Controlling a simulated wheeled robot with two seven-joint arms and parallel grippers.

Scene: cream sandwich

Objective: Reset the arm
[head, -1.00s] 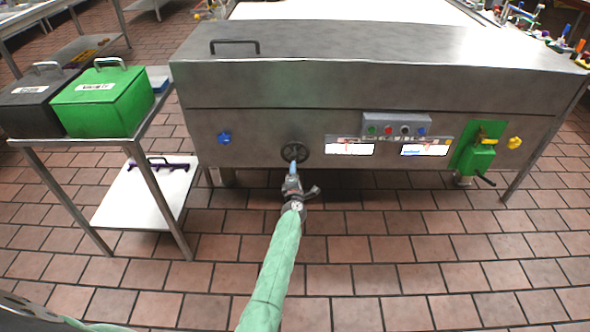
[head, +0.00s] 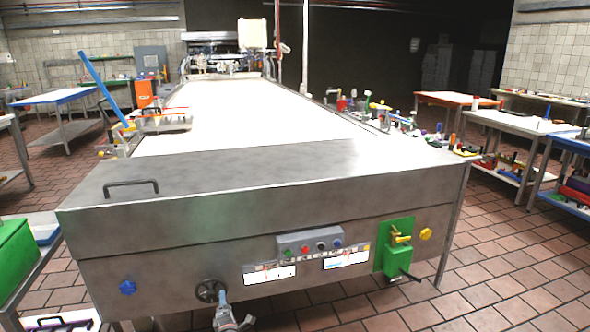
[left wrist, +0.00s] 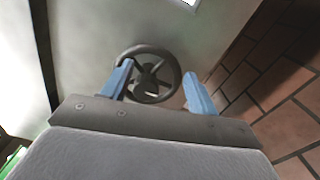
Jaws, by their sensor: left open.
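My left gripper (head: 222,299) shows at the bottom edge of the head view, just in front of the dark handwheel (head: 208,288) on the front of the steel machine (head: 180,258). In the left wrist view, the two blue fingers of the left gripper (left wrist: 159,72) are spread apart, with the handwheel (left wrist: 150,97) showing between and just beyond them. The left finger overlaps the wheel's rim in the picture; I cannot tell whether it touches. Nothing is held between the fingers. Most of my left arm is out of the head view. My right gripper is not in view.
The machine front carries a blue knob (head: 127,288), a button box (head: 309,241), a green unit with a lever (head: 396,246) and a yellow knob (head: 426,234). A green box (head: 14,254) stands at left. Tiled floor (head: 500,270) is open at right.

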